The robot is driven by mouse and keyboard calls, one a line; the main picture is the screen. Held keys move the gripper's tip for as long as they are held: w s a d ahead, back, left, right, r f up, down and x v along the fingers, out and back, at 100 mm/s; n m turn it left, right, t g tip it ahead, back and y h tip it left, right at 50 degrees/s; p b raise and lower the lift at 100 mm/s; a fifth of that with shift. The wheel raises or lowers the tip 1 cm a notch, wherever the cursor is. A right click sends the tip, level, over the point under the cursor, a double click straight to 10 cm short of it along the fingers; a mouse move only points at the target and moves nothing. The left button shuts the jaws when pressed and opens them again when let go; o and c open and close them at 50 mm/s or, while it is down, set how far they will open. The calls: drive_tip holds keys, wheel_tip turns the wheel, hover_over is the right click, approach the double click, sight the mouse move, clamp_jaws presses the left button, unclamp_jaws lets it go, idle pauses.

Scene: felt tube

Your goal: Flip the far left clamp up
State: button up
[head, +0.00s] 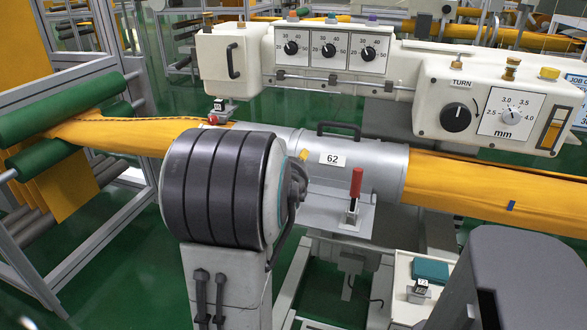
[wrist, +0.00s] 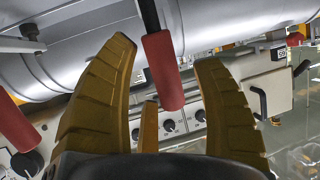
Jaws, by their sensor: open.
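In the wrist view, a red clamp handle (wrist: 163,70) on a dark rod sits between the two yellow fingers of my gripper (wrist: 166,52). The fingers are open, with a gap visible on each side of the handle. A second red handle (wrist: 15,122) shows at the left edge of that view. In the head view, one clamp with an upright red handle (head: 356,182) stands in front of the metal tube (head: 385,165) labelled 62. My gripper and the handle between its fingers are hidden there, apparently behind my arm.
A white control console (head: 300,55) with dials runs behind the tube. Orange felt (head: 475,185) leaves the tube at the right. Green rollers (head: 65,110) stand at the left. A tray (head: 400,285) is below the tube at the right.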

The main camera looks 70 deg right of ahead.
drive_tip(key=shift+o, duration=0.2)
clamp_jaws()
idle(0.5)
drive_tip(key=shift+f+b, duration=0.1)
drive_tip(key=shift+b, duration=0.45)
drive_tip(key=shift+b, duration=0.3)
